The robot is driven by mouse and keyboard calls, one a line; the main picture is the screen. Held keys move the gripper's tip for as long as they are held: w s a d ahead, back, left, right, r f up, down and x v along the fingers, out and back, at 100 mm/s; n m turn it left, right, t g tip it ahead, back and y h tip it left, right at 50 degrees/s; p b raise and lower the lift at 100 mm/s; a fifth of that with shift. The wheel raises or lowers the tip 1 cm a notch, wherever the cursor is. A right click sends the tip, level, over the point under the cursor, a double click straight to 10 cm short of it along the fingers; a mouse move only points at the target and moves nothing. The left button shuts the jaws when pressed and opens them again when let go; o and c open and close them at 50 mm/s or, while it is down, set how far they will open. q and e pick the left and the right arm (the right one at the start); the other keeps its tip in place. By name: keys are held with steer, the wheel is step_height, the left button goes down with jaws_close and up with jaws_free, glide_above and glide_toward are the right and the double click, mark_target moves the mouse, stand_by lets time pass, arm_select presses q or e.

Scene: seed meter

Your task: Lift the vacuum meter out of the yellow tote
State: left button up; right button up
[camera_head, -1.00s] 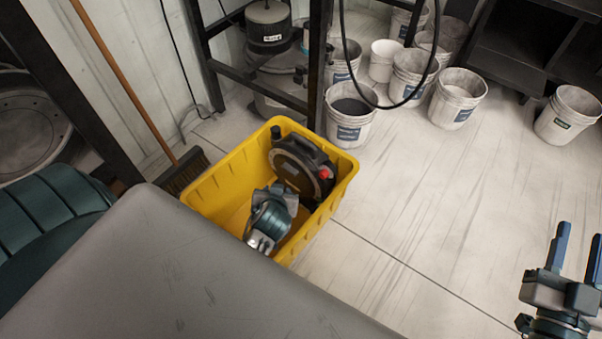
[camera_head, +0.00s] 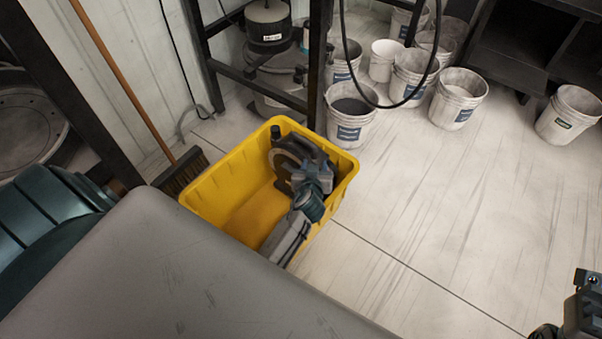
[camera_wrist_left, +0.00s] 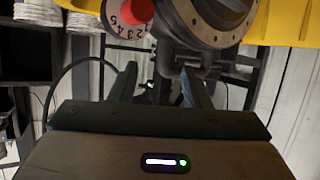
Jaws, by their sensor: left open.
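The vacuum meter (camera_head: 288,158), a dark round housing with a ring face, stands in the far end of the yellow tote (camera_head: 225,180). My left gripper (camera_head: 318,177) is inside the tote at the meter's right side and hides part of it. In the left wrist view the meter (camera_wrist_left: 225,32) fills the top, with a bolted ring, a red knob and a numbered dial. The left gripper's open fingers (camera_wrist_left: 158,75) point at its edge; a dark bracket lies close to the right finger. Contact is unclear. My right gripper is only partly visible at the lower right edge.
A broom (camera_head: 180,170) leans beside the tote's left. A black metal frame (camera_head: 318,70) stands behind it. Several white buckets (camera_head: 350,120) stand behind and to the right. The floor right of the tote is clear. A grey surface (camera_head: 180,270) fills the lower left.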

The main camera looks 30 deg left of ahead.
mark_target(314, 154)
arm_select(q)
steer(key=x, duration=0.3)
steer(key=b+x, duration=0.1)
steer(key=x, duration=0.1)
steer(key=shift+w+a+f, duration=0.15)
steer(key=shift+a+f, duration=0.05)
steer(key=shift+a, duration=0.3)
jaws_close()
stand_by(0.9)
steer(key=shift+w+r, duration=0.1)
steer(key=shift+r, duration=0.1)
